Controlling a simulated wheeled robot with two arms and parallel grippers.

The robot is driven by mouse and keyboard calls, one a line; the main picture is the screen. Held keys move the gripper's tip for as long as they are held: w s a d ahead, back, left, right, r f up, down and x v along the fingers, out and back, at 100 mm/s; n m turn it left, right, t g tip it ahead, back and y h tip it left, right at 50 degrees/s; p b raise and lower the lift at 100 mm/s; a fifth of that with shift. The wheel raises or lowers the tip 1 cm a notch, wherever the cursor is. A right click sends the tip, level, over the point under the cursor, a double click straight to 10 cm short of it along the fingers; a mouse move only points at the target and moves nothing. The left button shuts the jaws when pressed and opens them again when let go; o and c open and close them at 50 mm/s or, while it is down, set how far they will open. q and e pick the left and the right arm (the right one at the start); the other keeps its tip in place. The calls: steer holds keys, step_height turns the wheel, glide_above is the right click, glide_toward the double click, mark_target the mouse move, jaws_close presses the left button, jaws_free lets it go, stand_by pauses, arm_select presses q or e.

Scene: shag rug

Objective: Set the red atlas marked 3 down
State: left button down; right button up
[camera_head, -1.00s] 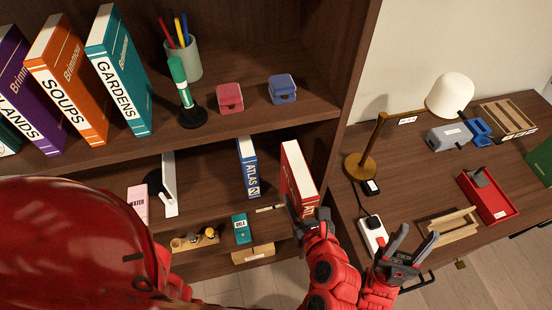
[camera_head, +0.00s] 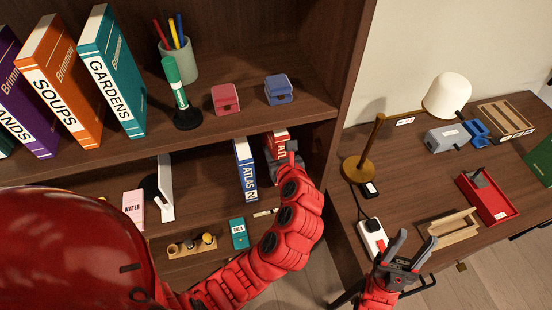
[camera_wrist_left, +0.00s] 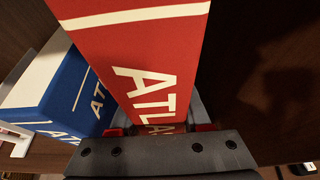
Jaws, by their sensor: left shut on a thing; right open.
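The red atlas (camera_head: 281,136) stands upright on the lower shelf level, just right of the blue atlas marked 2 (camera_head: 246,168). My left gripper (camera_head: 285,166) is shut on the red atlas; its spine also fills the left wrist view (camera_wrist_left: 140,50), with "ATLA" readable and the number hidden. The blue atlas shows at the left of the left wrist view (camera_wrist_left: 60,95). I cannot tell whether the red atlas's foot touches the shelf. My right gripper (camera_head: 408,250) is open and empty in front of the desk.
The bookcase's right side panel (camera_head: 350,95) is close to the red atlas. Above is a shelf with a red box (camera_head: 225,98) and a blue box (camera_head: 278,89). A bookend (camera_head: 166,188), pink box (camera_head: 134,208) and teal box (camera_head: 239,233) are further left.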

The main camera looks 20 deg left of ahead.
arm_select(q)
step_height(320, 180, down, 4)
steer(key=shift+f+p, duration=0.2)
steer(key=shift+p, duration=0.2)
steer(key=shift+a+f, duration=0.1)
steer(key=shift+f, duration=0.15)
steer(key=shift+w+f, duration=0.1)
steer(key=shift+f, duration=0.15)
steer(key=shift+c, duration=1.8)
jaws_free()
steer(key=shift+f, duration=0.15)
